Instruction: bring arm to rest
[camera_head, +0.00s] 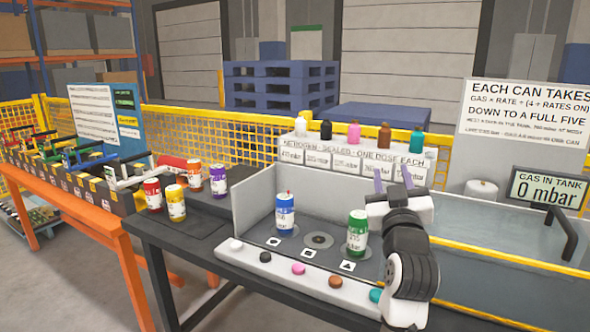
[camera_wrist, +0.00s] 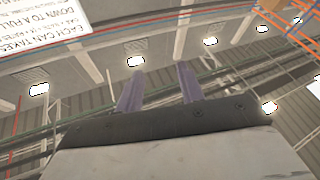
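My arm stands raised in front of the grey tray at the right of the head view. My gripper (camera_head: 392,177) points upward, its two purple fingers apart with nothing between them. In the wrist view my gripper (camera_wrist: 158,88) also shows open and empty against the ceiling. A blue can (camera_head: 285,214) and a green can (camera_head: 357,234) stand upright in the grey tray (camera_head: 258,188), to the left of my arm. My arm hides part of the tray's right side.
Red, yellow, orange and purple cans (camera_head: 218,180) stand on the black table left of the tray. Coloured buttons (camera_head: 298,268) line the tray's front. Small bottles (camera_head: 354,134) stand on a white shelf behind. A glass tank (camera_head: 490,280) and a display reading 0 mbar (camera_head: 546,189) are at right.

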